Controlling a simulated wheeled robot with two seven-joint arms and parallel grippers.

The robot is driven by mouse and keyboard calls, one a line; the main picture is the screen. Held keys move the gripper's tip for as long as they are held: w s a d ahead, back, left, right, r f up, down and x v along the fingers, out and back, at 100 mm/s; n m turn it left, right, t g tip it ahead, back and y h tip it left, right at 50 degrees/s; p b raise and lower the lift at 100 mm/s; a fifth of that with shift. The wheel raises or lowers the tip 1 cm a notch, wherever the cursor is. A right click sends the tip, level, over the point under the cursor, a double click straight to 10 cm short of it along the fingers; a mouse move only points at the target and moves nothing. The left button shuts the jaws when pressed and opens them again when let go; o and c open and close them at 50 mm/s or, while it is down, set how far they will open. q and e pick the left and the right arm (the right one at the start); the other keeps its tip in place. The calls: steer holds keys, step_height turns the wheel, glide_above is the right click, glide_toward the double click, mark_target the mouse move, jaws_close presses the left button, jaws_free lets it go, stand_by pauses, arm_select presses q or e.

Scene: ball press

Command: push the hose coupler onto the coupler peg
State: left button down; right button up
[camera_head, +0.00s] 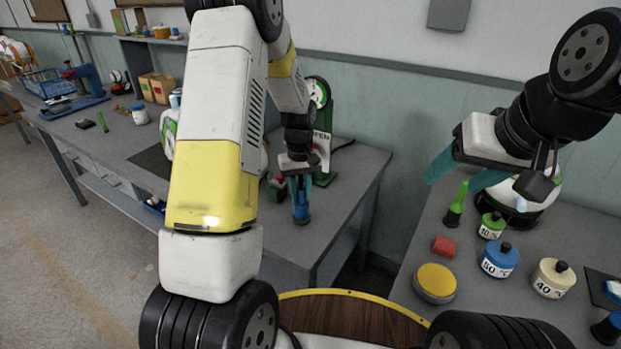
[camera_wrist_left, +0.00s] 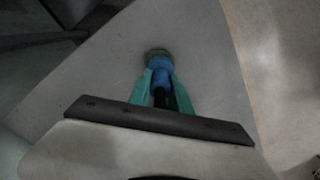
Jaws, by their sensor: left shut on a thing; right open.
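My left gripper (camera_head: 299,190) points down over the grey bench with its teal fingers shut on a blue piece (camera_head: 301,212), which looks like the hose coupler. In the left wrist view, the fingers (camera_wrist_left: 162,88) close around the blue coupler (camera_wrist_left: 161,66). A dull green round part (camera_wrist_left: 157,52) shows just beyond the coupler and may be the peg's base. The peg itself is hidden, and I cannot tell whether the coupler sits on it or above it. My right gripper (camera_head: 450,182) is open and empty above the right bench.
A green stand (camera_head: 322,95) with an OPEN sign is behind my left gripper. The bench's front edge (camera_head: 345,225) is close by.

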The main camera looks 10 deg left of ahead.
arm_select(q)
steer(key=shift+f, duration=0.25)
steer(key=c, duration=1.1)
jaws_free()
steer(key=shift+r, duration=0.1)
step_height(320, 180, up, 6)
steer(key=shift+r, duration=0.8)
